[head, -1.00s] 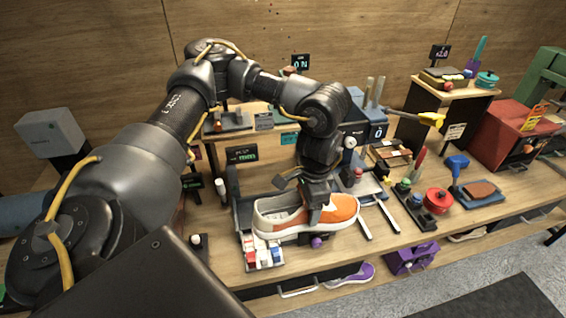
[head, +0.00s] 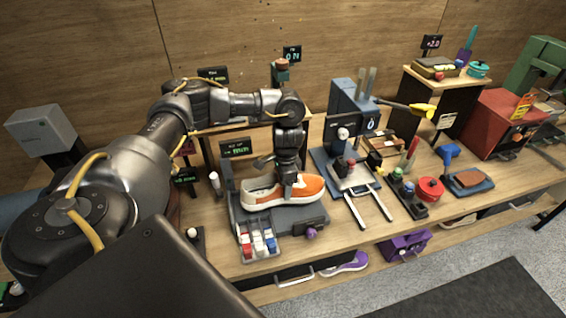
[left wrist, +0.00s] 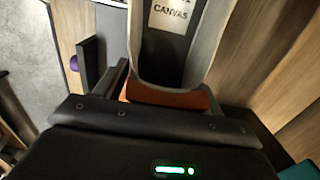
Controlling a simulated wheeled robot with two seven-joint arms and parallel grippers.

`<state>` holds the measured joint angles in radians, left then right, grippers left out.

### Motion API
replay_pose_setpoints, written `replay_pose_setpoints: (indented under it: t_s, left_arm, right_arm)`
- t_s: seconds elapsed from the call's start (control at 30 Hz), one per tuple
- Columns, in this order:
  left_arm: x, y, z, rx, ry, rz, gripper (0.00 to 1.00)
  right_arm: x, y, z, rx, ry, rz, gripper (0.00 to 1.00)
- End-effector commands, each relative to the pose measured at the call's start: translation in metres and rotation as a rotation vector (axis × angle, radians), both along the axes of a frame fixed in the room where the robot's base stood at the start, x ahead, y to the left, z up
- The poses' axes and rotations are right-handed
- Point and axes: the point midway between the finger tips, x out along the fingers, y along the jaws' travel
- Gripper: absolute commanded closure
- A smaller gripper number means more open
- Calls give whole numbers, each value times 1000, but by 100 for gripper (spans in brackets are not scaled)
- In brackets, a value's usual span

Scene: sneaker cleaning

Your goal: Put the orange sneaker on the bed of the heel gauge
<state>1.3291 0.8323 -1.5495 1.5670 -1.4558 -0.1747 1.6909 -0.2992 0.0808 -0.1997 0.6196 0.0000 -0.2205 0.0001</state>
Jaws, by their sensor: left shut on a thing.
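The orange sneaker (head: 308,188), with a white sole and pale heel part, lies level with its toe to the right in the head view. My left gripper (head: 289,194) points down and is shut on its upper near the middle. The sneaker is over a dark grey bed with a purple knob (head: 310,233), which looks like the heel gauge (head: 288,221). I cannot tell whether the sole touches the bed. The left wrist view shows the sneaker's orange upper (left wrist: 165,96) and its inside with a CANVAS label (left wrist: 170,14). My right gripper is not in view.
A tray of red, white and blue pieces (head: 258,240) stands at the bed's front left. A blue device with two rails (head: 352,108) is close on the right. A white bottle (head: 214,183) stands on the left. A red pot (head: 430,188) is farther right.

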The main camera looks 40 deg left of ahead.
Motion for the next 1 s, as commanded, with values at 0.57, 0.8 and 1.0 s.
replay_pose_setpoints:
  t_s: [0.57,0.8,1.0]
  left_arm:
    - [3,4,-36,-1,-1,1,69]
    - [2,4,-38,0,0,1,17]
    - [2,5,-38,1,1,1,8]
  right_arm:
    - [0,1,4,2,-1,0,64]
    - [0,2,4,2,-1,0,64]
    - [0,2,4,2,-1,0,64]
